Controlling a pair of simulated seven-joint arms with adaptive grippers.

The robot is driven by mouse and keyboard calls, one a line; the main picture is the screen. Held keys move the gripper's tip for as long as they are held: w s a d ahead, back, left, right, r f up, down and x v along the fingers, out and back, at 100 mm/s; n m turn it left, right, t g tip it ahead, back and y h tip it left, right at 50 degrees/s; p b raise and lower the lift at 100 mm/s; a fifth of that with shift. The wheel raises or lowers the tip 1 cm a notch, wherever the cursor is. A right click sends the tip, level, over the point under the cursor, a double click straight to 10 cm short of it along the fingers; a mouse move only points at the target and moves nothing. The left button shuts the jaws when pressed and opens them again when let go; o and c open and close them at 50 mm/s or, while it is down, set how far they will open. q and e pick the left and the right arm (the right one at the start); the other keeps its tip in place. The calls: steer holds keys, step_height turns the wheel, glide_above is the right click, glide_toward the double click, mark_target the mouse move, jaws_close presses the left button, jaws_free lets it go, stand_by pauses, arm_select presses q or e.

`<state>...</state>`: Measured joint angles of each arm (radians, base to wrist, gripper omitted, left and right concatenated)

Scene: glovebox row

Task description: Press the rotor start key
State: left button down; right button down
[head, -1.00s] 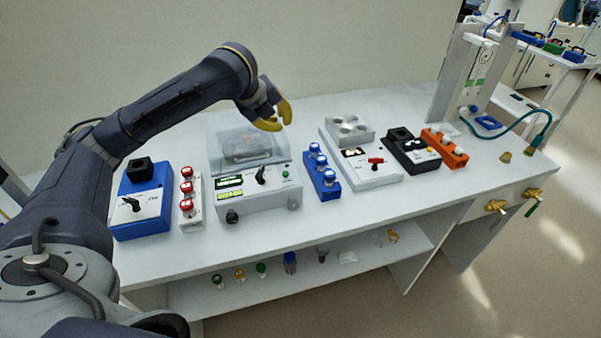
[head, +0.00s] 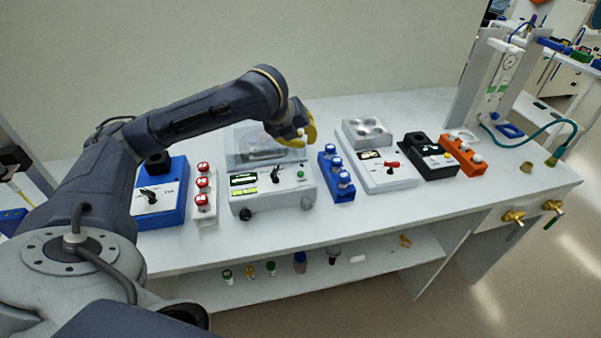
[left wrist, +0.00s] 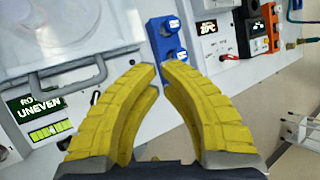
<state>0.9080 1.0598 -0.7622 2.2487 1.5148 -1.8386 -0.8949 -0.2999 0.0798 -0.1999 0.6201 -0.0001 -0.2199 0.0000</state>
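The grey-white rotor unit (head: 272,200) stands on the bench under a clear lid (head: 262,148), which looks closed. Its front panel has a lit green display (head: 243,180), a black knob (head: 275,175) and a small green key (head: 301,174). In the left wrist view the display (left wrist: 36,108) reads "UNEVEN" on its lower line; the green key is not visible there. My left gripper (head: 300,134) hovers above the lid's right side, behind and above the green key. Its yellow fingers (left wrist: 159,68) show a narrow gap, with nothing between them. My right gripper is not in view.
A rack of red-capped vials (head: 204,200) and a blue box (head: 165,205) stand left of the unit. A blue vial rack (head: 336,180) stands close on its right, then a white heater unit (head: 388,178), a black box (head: 430,160) and an orange rack (head: 463,158). The front bench strip is clear.

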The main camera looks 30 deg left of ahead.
mark_target(300, 174)
arm_select(q)
steer(key=shift+f, duration=3.7)
